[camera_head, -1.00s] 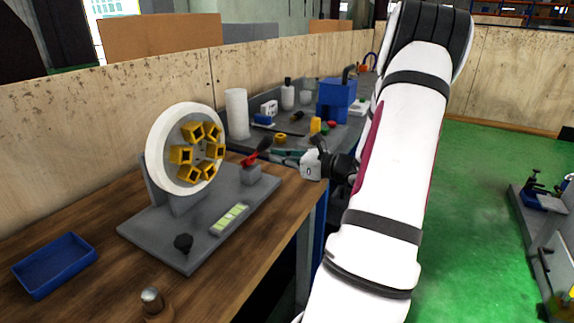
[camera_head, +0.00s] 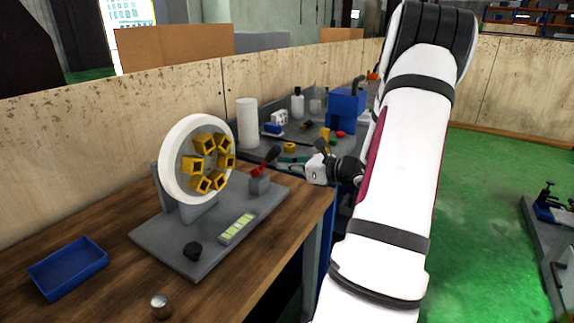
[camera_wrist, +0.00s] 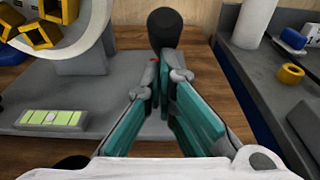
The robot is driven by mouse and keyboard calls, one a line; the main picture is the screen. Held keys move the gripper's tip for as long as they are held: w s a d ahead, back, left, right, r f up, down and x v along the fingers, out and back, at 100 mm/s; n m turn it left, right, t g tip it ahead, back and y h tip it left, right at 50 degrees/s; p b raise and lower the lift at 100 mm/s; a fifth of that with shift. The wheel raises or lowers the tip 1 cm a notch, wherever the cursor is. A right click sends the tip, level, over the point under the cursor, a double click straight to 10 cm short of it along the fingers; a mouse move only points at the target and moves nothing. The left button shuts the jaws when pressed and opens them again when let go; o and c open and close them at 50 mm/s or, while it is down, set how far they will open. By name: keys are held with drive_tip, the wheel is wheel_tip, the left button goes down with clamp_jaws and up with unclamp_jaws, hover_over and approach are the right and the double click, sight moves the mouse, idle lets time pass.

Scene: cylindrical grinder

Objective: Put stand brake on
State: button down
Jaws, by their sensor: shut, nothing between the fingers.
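The stand brake appears to be the red lever with a black grip (camera_head: 270,156) on a small grey block at the right end of the grey stand's base plate (camera_head: 170,244). The stand carries a white wheel (camera_head: 172,150) with several yellow square holders. In the wrist view the black grip (camera_wrist: 165,28) stands up just beyond my fingertips, with a bit of red below it. My gripper (camera_head: 284,160) is just right of the lever; its teal fingers (camera_wrist: 163,90) converge at the tips, shut and empty. The fingers hide most of the lever's lower part in the wrist view.
A blue tray (camera_head: 68,268) and a metal knob (camera_head: 160,303) are on the wooden bench (camera_head: 115,270). A black knob (camera_head: 192,251) and a green-celled panel (camera_head: 237,228) are on the base plate. A white cylinder (camera_head: 247,124) and a blue machine (camera_head: 346,106) stand behind.

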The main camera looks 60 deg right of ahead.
sight(280, 152)
drive_tip(key=shift+w+a+r+g+p, duration=0.1)
drive_tip(key=shift+w+r+g+p, duration=0.2)
drive_tip(key=shift+r+g+p, duration=0.55)
drive_tip(key=shift+w+a+r+g+p, duration=0.1)
drive_tip(key=shift+w+r+g+p, duration=0.25)
drive_tip(key=shift+p, duration=0.9)
drive_tip(key=shift+w+r+g+p, duration=0.3)
drive_tip(key=shift+r+g+p, duration=0.25)
drive_tip(key=shift+p, duration=0.5)
drive_tip(key=w+r+g+p, duration=0.1)
drive_tip(key=g+p, duration=0.1)
drive_tip(key=p, duration=0.2)
drive_tip(key=shift+w+r, duration=0.25)
drive_tip(key=shift+w, duration=0.1)
drive_tip(key=shift+w+r+g+p, duration=0.2)
drive_tip(key=shift+w+g+p, duration=0.45)
drive_tip(key=shift+g+p, duration=0.4)
drive_tip(key=shift+w+a+r+g+h+p, duration=0.1)
drive_tip(key=shift+w+g+h+p, duration=0.2)
drive_tip(key=shift+w+g+p, duration=0.25)
drive_tip(key=shift+w+r+b, duration=0.15)
drive_tip(key=shift+w+b, duration=0.3)
drive_tip(key=shift+w, duration=1)
drive_tip(key=shift+r, duration=0.1)
